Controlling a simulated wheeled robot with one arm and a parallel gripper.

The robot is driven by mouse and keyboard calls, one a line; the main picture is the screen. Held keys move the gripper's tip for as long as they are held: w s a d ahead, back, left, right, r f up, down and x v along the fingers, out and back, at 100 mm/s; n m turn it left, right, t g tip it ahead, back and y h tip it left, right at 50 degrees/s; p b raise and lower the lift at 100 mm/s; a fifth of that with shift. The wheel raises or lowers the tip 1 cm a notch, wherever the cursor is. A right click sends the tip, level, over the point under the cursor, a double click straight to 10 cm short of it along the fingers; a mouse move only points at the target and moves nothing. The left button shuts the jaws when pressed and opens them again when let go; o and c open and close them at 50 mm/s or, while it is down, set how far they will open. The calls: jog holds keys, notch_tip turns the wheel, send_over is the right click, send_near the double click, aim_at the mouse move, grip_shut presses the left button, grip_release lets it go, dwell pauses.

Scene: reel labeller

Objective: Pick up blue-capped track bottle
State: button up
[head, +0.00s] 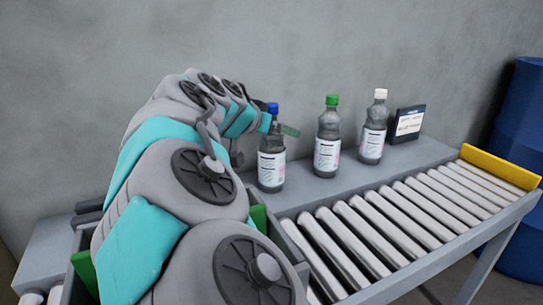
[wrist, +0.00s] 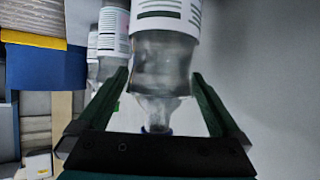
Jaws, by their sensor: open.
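The blue-capped bottle (head: 271,168) stands upright on the grey ledge at the left end of a row of bottles. It is clear with a white printed label. In the wrist view the bottle (wrist: 163,52) appears upside down, with its neck and a sliver of blue cap close to the palm. My gripper (wrist: 160,78) is open, with one green finger on each side of the bottle's shoulder and neck. In the head view my arm hides most of the gripper; a green finger shows beside the neck. I cannot tell whether the fingers touch the bottle.
A green-capped bottle (head: 327,145) and a white-capped bottle (head: 373,135) stand to the right. A dark sign box (head: 408,123) is beyond them. A roller conveyor (head: 390,222) with a yellow end stop (head: 498,168) runs in front. A blue drum (head: 520,165) stands at the far right.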

jog(key=shift+w+d+f, duration=0.25)
jog(key=shift+w+d, duration=0.05)
jog(key=shift+w, duration=0.05)
jog(key=shift+c, duration=0.4)
grip_shut()
